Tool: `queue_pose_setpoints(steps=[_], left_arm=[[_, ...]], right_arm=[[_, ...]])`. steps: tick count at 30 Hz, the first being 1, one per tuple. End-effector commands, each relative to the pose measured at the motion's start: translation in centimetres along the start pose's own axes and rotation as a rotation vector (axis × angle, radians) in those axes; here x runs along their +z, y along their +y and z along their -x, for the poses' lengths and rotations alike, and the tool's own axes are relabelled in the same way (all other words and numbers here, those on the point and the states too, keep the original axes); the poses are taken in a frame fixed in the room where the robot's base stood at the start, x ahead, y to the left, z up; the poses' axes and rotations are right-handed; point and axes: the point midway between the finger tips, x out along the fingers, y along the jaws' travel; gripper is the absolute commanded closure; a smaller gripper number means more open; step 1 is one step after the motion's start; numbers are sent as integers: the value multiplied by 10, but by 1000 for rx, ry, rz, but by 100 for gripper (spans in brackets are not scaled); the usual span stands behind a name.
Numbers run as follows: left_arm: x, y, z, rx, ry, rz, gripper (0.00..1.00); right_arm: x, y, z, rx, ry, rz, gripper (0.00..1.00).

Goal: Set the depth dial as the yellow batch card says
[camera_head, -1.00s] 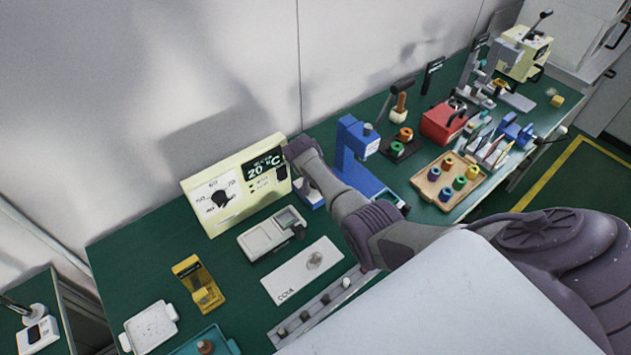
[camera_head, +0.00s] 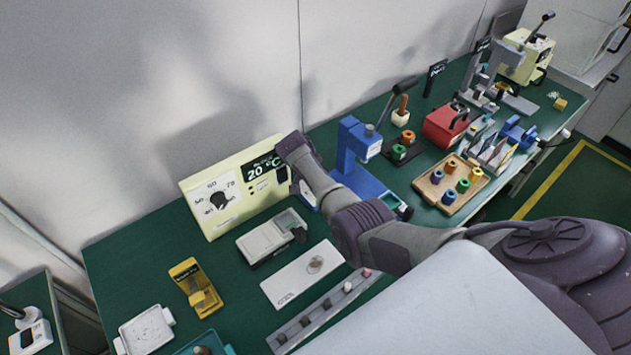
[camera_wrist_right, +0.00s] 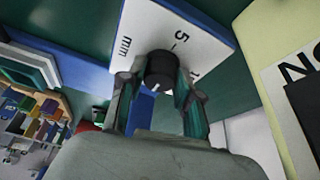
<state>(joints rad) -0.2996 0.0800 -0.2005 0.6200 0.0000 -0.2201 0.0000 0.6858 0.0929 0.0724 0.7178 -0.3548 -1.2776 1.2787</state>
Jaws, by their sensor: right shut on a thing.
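In the right wrist view, the depth dial (camera_wrist_right: 160,66) is a black round knob on a white face marked "5" and "mm", with another mark partly hidden. A small pale mark shows on the knob's lower side. My right gripper (camera_wrist_right: 160,88) is shut on the knob, one finger on each side. In the head view my right forearm hides the dial and my fingers, left of the blue press (camera_head: 355,150). My left gripper is out of view. I cannot make out a yellow batch card with readable writing.
A cream box (camera_head: 228,184) with a black knob and a "20 °C" display stands against the wall. In front are a grey instrument (camera_head: 268,240), a white plate (camera_head: 292,282) and a yellow stand (camera_head: 190,275). A wooden tray (camera_head: 437,199) lies right of the press.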

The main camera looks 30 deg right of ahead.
Motion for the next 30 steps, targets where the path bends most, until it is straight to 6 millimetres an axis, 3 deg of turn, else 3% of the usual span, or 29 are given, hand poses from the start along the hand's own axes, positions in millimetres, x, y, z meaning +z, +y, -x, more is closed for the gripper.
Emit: queue_pose_setpoints(steps=[1, 2, 6, 19, 23, 30], left_arm=[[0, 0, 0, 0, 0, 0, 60], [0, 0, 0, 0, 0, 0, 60], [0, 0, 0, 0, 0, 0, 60], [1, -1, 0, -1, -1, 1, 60], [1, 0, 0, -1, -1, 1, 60], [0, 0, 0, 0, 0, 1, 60]], right_arm=[[0, 0, 0, -1, -1, -2, 100], [0, 0, 0, -1, -1, -2, 63], [0, 0, 0, -1, -1, -1, 41], [0, -1, 9, -2, 0, 0, 41], [1, -1, 27, -5, 0, -1, 41], [0, -1, 80, -4, 0, -1, 41]])
